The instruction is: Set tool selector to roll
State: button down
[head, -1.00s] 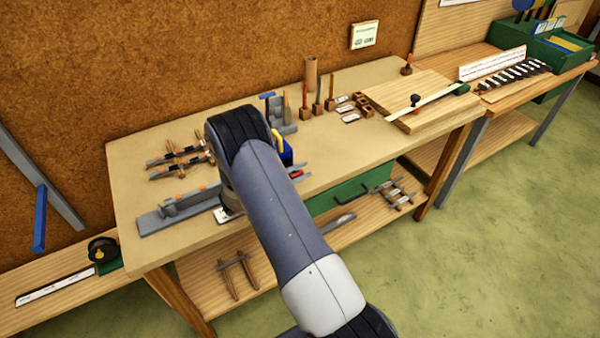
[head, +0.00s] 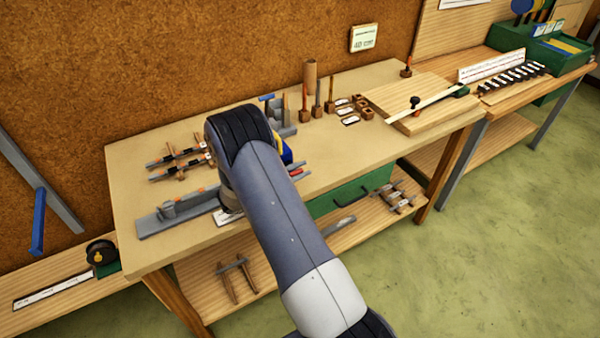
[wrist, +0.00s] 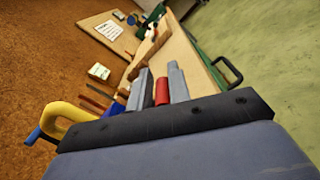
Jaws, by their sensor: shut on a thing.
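My gripper (wrist: 160,78) shows in the wrist view as two grey fingers beyond a dark bar, shut on a small red piece (wrist: 162,91). In the head view the red piece (head: 296,172) shows just right of my forearm, low over the bench's front. My arm hides what the red piece belongs to. I cannot tell whether it is part of the tool selector, and no roll mark is readable. A yellow loop (wrist: 66,113) and a blue handle (wrist: 40,136) lie to the left in the wrist view.
The workbench (head: 230,245) holds a grey bar fixture (head: 180,212), slim strips on supports (head: 178,162), upright tools in wooden blocks (head: 317,100) and a wooden board (head: 410,100). A green drawer (head: 335,197) sits under its front edge. A small sign (head: 363,38) hangs on the wall.

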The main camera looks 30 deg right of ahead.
jog(key=shift+w+a+r+n, duration=0.1)
jog(key=shift+w+r+n, duration=0.45)
jog(key=shift+n, duration=0.9)
jog(key=shift+w+d+r+n, duration=0.1)
jog(key=shift+w+r+n, duration=0.35)
jog(key=shift+n, duration=0.95)
jog(key=shift+w+a+r+n, duration=0.1)
jog(key=shift+w+r+n, duration=0.45)
jog(key=shift+n, duration=0.9)
jog(key=shift+s, duration=0.1)
jog(key=c, duration=1.5)
grip_release()
jog(key=shift+o, duration=0.5)
jog(key=shift+r, duration=0.15)
